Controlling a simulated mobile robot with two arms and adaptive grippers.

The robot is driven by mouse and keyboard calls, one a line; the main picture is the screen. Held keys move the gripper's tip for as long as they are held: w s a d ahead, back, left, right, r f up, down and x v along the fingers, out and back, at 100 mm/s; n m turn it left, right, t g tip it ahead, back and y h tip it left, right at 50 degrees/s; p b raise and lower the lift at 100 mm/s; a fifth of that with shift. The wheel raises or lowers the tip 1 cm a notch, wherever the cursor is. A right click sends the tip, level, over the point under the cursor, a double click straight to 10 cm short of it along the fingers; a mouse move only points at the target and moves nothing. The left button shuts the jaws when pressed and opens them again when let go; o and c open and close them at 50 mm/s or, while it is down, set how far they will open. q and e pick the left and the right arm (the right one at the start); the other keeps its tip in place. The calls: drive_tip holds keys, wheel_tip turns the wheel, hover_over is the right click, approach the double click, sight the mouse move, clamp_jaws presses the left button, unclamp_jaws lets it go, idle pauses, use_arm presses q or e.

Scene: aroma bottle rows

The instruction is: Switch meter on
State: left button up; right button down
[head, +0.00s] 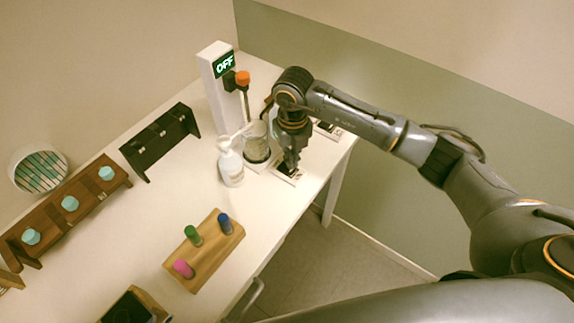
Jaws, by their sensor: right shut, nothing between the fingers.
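My right gripper (290,168) points down over a small white plate with a dark part (287,175) near the table's right edge. The gripper is shut and holds nothing. Whether its tips touch the plate I cannot tell. The arm hides part of what lies behind it. My left gripper is not in view.
A white pump bottle (230,163) stands left of the beaker. A wooden block (205,252) holds pink, green and blue-capped vials. A black rack (160,142) and a brown rack with teal-capped bottles (70,204) stand left. The table's middle is clear.

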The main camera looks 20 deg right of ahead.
drive_tip(key=shift+f+b, duration=1)
drive_tip(key=shift+f, duration=0.15)
idle(0.9)
drive_tip(key=shift+s, duration=0.1)
drive_tip(key=shift+r+p, duration=0.55)
drive_tip(key=shift+r, duration=0.2)
drive_tip(key=shift+r+p, duration=1.5)
drive_tip(key=shift+r, duration=1.3)
drive_tip(key=shift+f, duration=0.1)
